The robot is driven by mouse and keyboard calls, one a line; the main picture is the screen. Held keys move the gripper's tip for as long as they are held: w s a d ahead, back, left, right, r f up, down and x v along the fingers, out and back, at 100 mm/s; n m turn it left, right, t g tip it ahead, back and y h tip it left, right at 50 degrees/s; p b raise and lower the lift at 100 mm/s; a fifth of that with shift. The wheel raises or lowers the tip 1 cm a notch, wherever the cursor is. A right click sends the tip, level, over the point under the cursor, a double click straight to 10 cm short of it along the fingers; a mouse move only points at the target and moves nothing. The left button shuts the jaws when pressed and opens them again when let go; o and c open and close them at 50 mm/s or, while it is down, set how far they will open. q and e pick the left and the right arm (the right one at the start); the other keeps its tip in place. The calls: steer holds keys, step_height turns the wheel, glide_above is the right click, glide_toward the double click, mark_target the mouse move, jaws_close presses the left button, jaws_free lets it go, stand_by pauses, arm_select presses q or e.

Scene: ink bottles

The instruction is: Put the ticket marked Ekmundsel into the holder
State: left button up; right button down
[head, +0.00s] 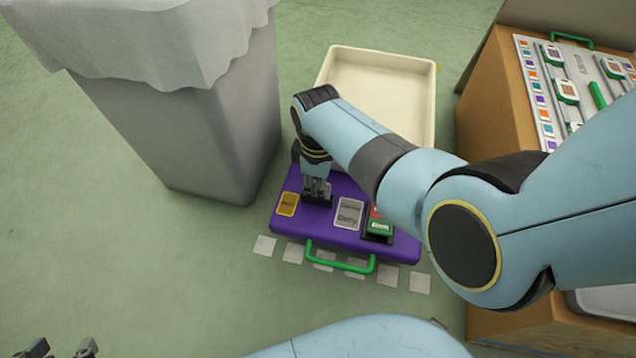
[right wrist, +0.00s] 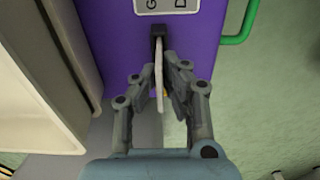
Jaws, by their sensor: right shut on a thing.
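My right gripper (head: 317,194) is over the purple case (head: 390,248) in the head view. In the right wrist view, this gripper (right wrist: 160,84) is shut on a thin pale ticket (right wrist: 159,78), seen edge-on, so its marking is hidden. The ticket's far end meets a small black holder (right wrist: 157,33) on the purple surface; I cannot tell whether it is inside the slot. In the head view the fingers largely hide the ticket and holder. My left gripper (head: 63,349) is at the bottom left edge, its fingers apart and empty.
A yellow label (head: 287,204), a grey label (head: 348,213) and a green-topped piece (head: 379,226) are on the case. A green handle (head: 340,265) projects from its front. A grey bin (head: 190,130) stands left, a cream tray (head: 385,62) behind, and a cardboard box (head: 485,110) right.

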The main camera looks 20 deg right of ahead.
steer(key=c, duration=1.4)
jaws_free()
steer(key=shift+r, duration=0.1)
